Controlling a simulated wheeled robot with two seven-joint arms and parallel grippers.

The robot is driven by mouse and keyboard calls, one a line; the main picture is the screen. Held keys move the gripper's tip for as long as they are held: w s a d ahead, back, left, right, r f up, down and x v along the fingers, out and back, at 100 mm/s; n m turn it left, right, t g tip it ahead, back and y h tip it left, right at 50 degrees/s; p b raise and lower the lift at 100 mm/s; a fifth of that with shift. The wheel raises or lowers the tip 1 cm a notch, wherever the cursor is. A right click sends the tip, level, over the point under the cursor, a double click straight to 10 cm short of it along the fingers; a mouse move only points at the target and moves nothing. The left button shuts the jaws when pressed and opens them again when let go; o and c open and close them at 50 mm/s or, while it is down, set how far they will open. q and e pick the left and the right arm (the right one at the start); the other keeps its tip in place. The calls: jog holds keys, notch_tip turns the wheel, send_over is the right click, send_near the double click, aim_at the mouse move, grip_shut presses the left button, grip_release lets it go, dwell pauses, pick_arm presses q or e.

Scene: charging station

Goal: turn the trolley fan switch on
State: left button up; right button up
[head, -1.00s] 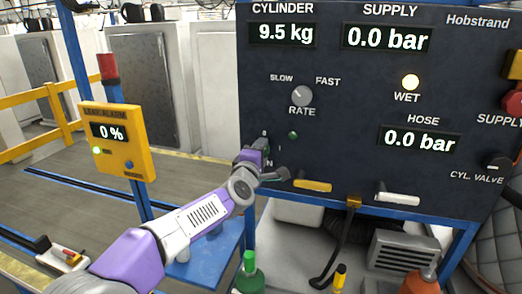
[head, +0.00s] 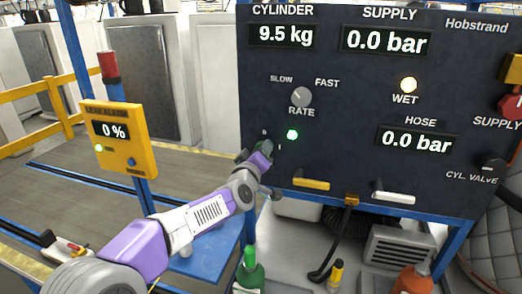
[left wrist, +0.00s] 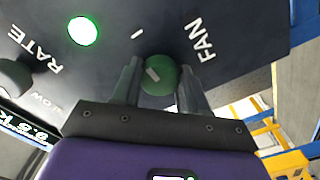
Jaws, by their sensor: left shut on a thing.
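The fan switch (left wrist: 160,75) is a round green knob with a pale mark, beside the word FAN in the left wrist view. My left gripper (left wrist: 162,85) is shut on it, with one finger on each side. In the head view my left gripper (head: 262,158) reaches the lower left of the dark panel (head: 345,90) and hides most of the switch. A green lamp (head: 292,135) beside the switch is lit; it also glows in the left wrist view (left wrist: 82,31). My right gripper is not in view.
The rate knob (head: 301,97) sits above the switch. A yellow handle (head: 311,184) and a white handle (head: 394,198) stick out along the panel's lower edge. The yellow leak alarm box (head: 120,140) stands left of my arm.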

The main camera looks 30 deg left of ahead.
pick_arm(q)
jog(key=shift+f+m, duration=0.1)
jog(key=shift+m, duration=0.2)
jog(key=o, duration=1.1)
jog(key=shift+c, duration=0.2)
jog(key=v, duration=0.7)
jog(key=shift+s, duration=0.35)
